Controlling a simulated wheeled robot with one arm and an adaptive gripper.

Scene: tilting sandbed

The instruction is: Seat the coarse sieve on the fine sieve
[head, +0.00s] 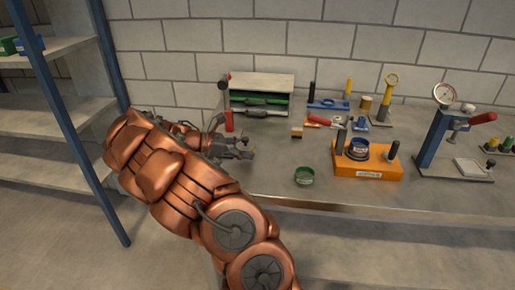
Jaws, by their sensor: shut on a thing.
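My gripper (246,152) is over the left end of the workbench, low near its top, with its fingers pointing right. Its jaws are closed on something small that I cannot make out. I cannot tell from the meshes which sieve is coarse and which fine.
A drawer unit (262,83) stands at the back left, behind a red upright thing (229,121). A small brown-topped block (297,132) and several tools lie mid-bench. A blue press (435,137) with a dial stands right.

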